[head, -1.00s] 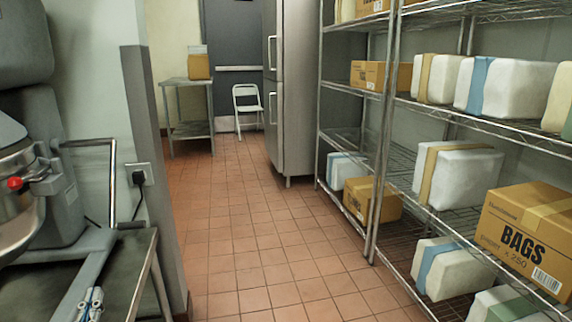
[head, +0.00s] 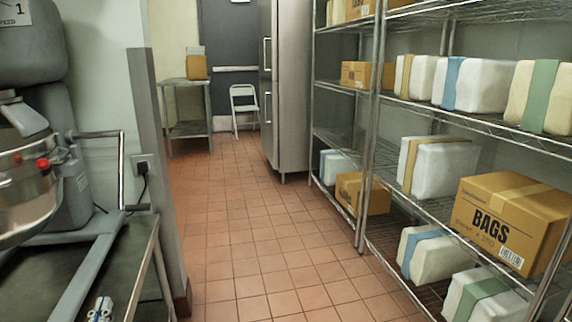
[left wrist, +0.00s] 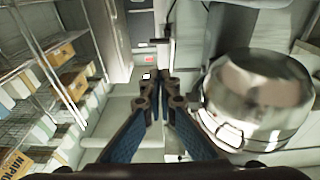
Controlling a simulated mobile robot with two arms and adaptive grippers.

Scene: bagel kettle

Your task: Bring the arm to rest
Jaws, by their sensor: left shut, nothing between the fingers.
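My left gripper (head: 101,309) shows at the bottom left of the head view, only its tip end in frame, over the dark metal table beside the mixer. In the left wrist view its two blue-and-dark fingers meet at the tips (left wrist: 160,76), shut with nothing between them. The mixer's shiny steel bowl (left wrist: 262,98) is to the right of the fingers there. The mixer bowl (head: 28,190) also shows at the left edge of the head view. My right gripper is in neither view.
A wire shelf (head: 372,140) with boxes and wrapped packs, including a BAGS carton (head: 490,225), lines the right side. A grey post (head: 155,170) and metal table (head: 135,262) are at left. The tiled aisle (head: 240,230) is clear up to a white chair (head: 244,105) and steel fridge (head: 287,90).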

